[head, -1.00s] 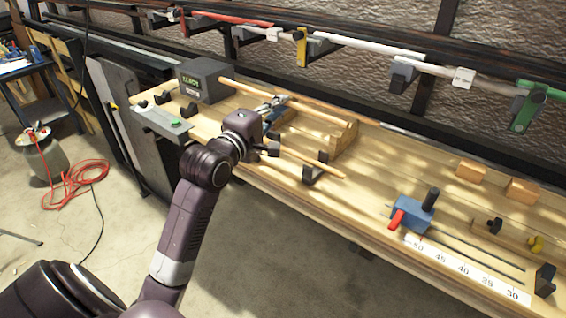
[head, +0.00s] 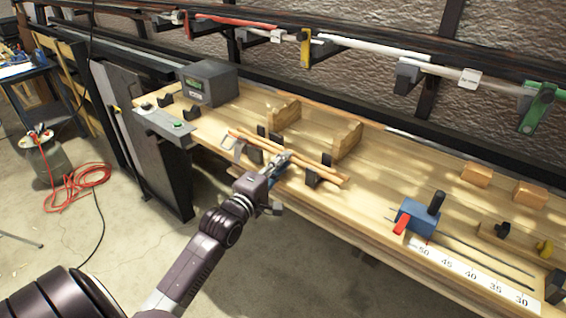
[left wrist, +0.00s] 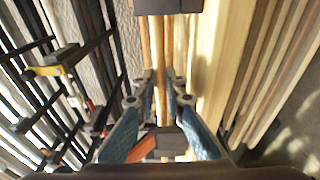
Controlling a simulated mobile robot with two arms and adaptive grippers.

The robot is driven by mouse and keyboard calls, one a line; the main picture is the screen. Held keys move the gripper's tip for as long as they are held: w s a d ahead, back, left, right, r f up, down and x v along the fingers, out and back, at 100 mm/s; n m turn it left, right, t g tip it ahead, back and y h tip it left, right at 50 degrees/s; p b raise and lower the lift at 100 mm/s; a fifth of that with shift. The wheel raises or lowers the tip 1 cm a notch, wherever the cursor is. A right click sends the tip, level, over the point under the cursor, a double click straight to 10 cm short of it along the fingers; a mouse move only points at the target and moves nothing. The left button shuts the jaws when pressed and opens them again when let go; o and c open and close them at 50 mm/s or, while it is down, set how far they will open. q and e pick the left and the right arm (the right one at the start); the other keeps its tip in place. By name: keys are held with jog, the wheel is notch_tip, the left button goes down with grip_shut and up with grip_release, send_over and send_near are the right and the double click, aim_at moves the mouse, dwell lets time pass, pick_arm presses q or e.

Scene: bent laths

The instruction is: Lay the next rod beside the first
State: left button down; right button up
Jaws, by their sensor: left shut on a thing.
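My left gripper (head: 283,160) is shut on a long thin wooden rod (head: 246,138) above the front part of the workbench. In the left wrist view the rod (left wrist: 159,70) runs between the blue-padded fingers (left wrist: 160,102). The first rod (head: 336,177) lies at the black holders (head: 314,174), close alongside the held one and nearly parallel to it. The gripper hides part of both rods, and I cannot tell whether the held rod touches the holders. My right gripper is not in view.
Two wooden notched blocks (head: 347,141) stand empty behind the rods. A grey box with a display (head: 210,83) is at the bench's left end. A blue clamp with a red handle (head: 417,215) and a number scale (head: 470,275) lie to the right. Clamped bars (head: 370,50) run along the wall.

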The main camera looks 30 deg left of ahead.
pick_arm(q)
jog(key=shift+f, duration=0.55)
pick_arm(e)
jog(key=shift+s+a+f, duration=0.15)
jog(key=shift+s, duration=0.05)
pick_arm(q)
jog(key=c, duration=2)
grip_release()
jog(key=shift+s, duration=0.1)
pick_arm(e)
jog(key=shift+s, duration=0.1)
pick_arm(q)
jog(key=shift+d+f, duration=0.1)
jog(key=shift+f, duration=0.1)
jog(key=shift+r, duration=0.1)
